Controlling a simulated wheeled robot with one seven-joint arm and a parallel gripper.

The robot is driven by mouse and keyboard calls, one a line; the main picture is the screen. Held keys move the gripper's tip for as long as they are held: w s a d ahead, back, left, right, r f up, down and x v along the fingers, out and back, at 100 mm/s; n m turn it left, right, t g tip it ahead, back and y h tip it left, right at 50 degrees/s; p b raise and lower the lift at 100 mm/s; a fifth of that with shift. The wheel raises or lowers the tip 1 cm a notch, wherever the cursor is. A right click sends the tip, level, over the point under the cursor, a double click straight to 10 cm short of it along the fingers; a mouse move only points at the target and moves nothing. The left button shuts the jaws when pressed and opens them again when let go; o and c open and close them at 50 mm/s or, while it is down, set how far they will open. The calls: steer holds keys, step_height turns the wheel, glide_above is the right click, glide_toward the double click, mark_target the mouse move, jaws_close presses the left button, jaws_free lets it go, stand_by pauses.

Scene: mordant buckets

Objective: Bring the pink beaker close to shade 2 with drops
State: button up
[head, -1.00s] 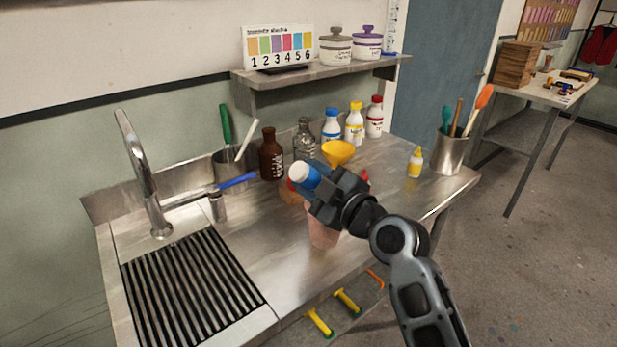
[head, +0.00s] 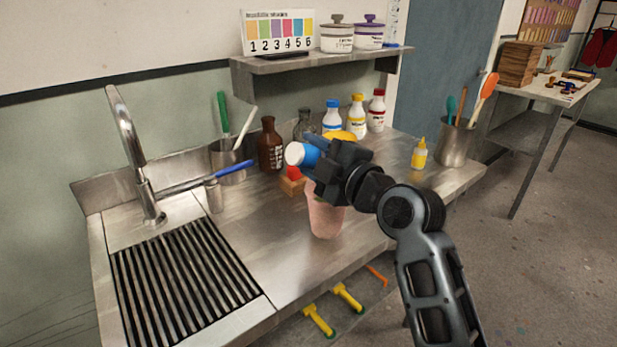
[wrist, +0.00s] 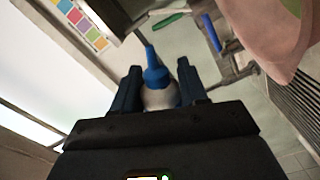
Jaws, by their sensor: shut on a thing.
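The pink beaker (head: 326,217) stands on the steel bench, its upper part hidden behind my gripper. It also shows large at the top right of the wrist view (wrist: 268,32). My gripper (head: 322,160) is above the beaker, shut on a blue-and-white dropper bottle (head: 298,154). In the wrist view the bottle's blue nozzle (wrist: 154,72) points away between the fingers. The bottle lies tilted over, its white end toward the left in the head view; no drop is visible. The shade card (head: 280,33) on the shelf shows shade 2 as green.
A wooden block with a red item (head: 293,174) sits behind the beaker. A brown bottle (head: 270,145), a clear bottle, a mostly hidden yellow funnel and capped bottles stand behind. A yellow dropper bottle (head: 419,154) and tool pot (head: 455,143) are right. The sink (head: 185,285) is left.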

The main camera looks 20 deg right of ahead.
steer(key=n+b, duration=0.2)
steer(key=shift+r+n, duration=0.4)
steer(key=r+n+b, duration=0.1)
steer(key=n+b, duration=0.1)
steer(key=b, duration=0.1)
step_height(320, 180, up, 3)
steer(key=n+b, duration=0.3)
steer(key=n, duration=0.2)
steer(key=shift+d, duration=0.1)
steer(key=shift+r+n+b, duration=0.35)
steer(key=shift+r+n, duration=0.1)
steer(key=shift+n, duration=0.45)
steer(key=shift+r+n+b, duration=0.15)
steer(key=shift+n+b, duration=0.85)
steer(key=shift+b, duration=0.1)
steer(key=n+b, duration=0.1)
steer(key=r+n+b, duration=0.1)
steer(key=n, duration=0.1)
steer(key=shift+b, duration=0.3)
steer(key=n+b, duration=0.1)
steer(key=r+n, duration=0.1)
steer(key=n, duration=0.1)
steer(key=shift+b, duration=0.35)
steer(key=shift+r+n, duration=0.4)
steer(key=shift+n, duration=0.2)
